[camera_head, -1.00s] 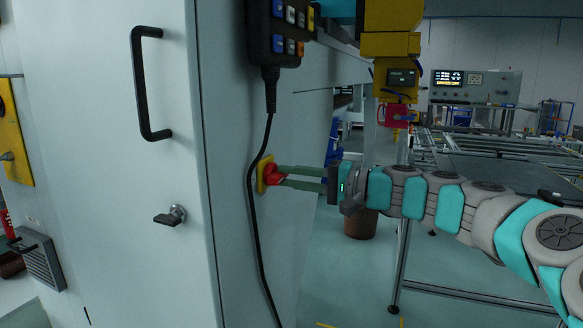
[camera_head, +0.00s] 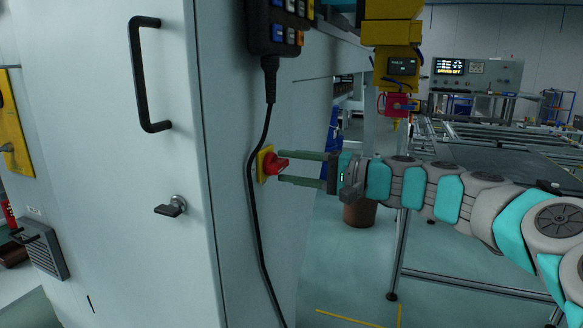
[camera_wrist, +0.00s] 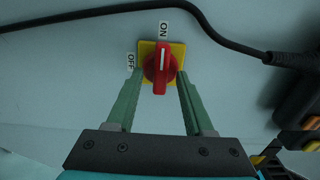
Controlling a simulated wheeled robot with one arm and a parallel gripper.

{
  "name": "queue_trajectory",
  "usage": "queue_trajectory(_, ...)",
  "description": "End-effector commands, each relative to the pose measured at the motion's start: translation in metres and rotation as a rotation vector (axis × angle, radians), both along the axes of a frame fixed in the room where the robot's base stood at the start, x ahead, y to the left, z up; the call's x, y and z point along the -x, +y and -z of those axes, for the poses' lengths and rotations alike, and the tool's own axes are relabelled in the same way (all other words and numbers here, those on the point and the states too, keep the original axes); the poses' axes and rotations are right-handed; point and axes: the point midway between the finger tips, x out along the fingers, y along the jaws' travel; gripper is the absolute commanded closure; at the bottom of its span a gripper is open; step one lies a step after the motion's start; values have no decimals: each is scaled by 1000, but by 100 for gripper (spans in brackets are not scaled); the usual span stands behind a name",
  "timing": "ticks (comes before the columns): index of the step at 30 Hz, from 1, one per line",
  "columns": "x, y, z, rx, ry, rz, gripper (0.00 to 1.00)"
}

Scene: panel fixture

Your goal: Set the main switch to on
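The main switch is a red knob (camera_head: 276,164) on a yellow plate (camera_head: 261,164), on the side of the grey cabinet. In the wrist view the knob (camera_wrist: 160,68) stands upright, and its white mark points at the ON label (camera_wrist: 164,30). The OFF label (camera_wrist: 130,61) is at the plate's left. My gripper (camera_head: 282,167) is open, with one green finger on each side of the knob. In the wrist view the gripper (camera_wrist: 159,78) shows gaps beside the knob. I cannot tell how far the fingertips are from the plate.
A black cable (camera_head: 251,190) hangs down the cabinet just left of the switch, from a button pendant (camera_head: 280,22). The cabinet door has a black handle (camera_head: 146,75) and a latch (camera_head: 172,206). A console (camera_head: 476,74) stands at the back right.

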Motion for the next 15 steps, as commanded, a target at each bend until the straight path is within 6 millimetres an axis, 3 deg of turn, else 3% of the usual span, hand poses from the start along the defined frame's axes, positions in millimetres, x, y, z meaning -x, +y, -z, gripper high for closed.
queue_trajectory(8, 1, -3, 0, -1, -1, 0, 48)
queue_trajectory(15, 12, -35, 1, -1, -2, 3, 48)
